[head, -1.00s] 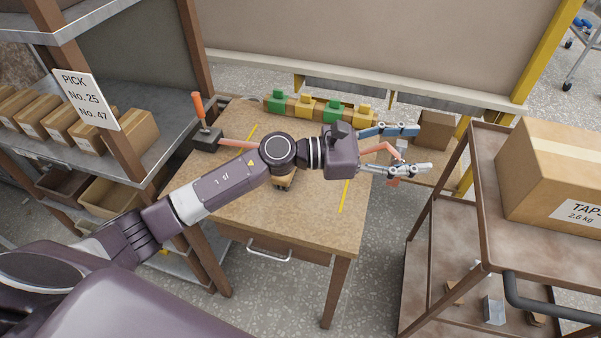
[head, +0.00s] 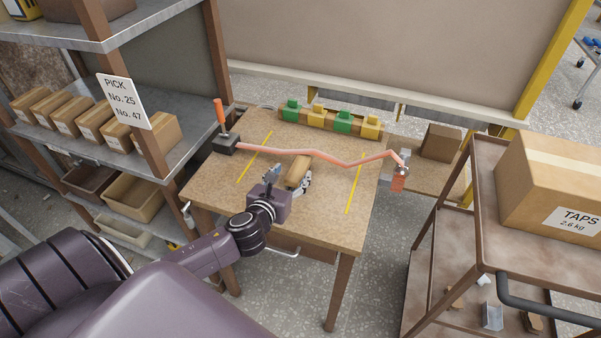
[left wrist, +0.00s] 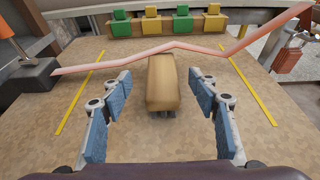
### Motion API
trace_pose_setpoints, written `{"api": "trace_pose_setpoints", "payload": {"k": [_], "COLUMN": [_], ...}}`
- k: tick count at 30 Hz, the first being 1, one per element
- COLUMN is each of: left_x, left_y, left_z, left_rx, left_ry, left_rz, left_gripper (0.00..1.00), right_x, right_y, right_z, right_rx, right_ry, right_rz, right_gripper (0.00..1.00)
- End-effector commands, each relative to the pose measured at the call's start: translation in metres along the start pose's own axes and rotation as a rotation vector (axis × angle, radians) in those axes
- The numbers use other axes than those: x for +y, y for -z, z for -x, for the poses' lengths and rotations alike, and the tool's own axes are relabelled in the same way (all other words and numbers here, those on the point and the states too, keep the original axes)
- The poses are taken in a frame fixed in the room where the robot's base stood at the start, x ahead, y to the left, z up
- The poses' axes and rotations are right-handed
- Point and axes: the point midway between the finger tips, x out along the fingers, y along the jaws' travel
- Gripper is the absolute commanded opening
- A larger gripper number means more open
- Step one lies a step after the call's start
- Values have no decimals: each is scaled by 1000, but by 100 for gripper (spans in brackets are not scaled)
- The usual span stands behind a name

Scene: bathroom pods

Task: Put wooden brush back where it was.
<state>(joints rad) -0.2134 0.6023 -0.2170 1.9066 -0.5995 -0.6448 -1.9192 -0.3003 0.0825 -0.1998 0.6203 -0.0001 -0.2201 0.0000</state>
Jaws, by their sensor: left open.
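The wooden brush (head: 298,172) lies on the wooden table between two yellow strips. In the left wrist view the brush (left wrist: 162,82) is a tan block, lengthwise to the camera, with dark bits under its near end. My left gripper (head: 288,180) is at the near side of the brush, with its jaws open. In the left wrist view its blue-padded fingers (left wrist: 163,98) stand on either side of the brush's near part, with gaps on both sides. My right gripper is not in view.
A bent pink bar (head: 320,156) runs behind the brush from a dark block with an orange handle (head: 225,142) to an orange piece (head: 398,180) at right. Green and yellow blocks (head: 330,120) line the back. A cart (head: 470,215) stands right, shelves (head: 180,95) left.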

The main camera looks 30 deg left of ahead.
Motion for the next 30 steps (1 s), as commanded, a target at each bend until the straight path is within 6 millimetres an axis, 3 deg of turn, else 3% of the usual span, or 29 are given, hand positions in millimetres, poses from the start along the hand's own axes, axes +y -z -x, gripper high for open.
{"api": "trace_pose_setpoints", "payload": {"k": [15,25,30], "left_x": [-2,-3,-3], "left_y": [4,5,5], "left_z": [-54,-59,-59], "left_rx": [-1,0,0], "left_ry": [2,3,3], "left_rz": [3,1,1], "left_gripper": [55,55,36], "right_x": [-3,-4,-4], "right_y": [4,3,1], "right_z": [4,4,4], "right_rx": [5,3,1], "right_ry": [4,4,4], "right_rz": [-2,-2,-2], "right_gripper": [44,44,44]}}
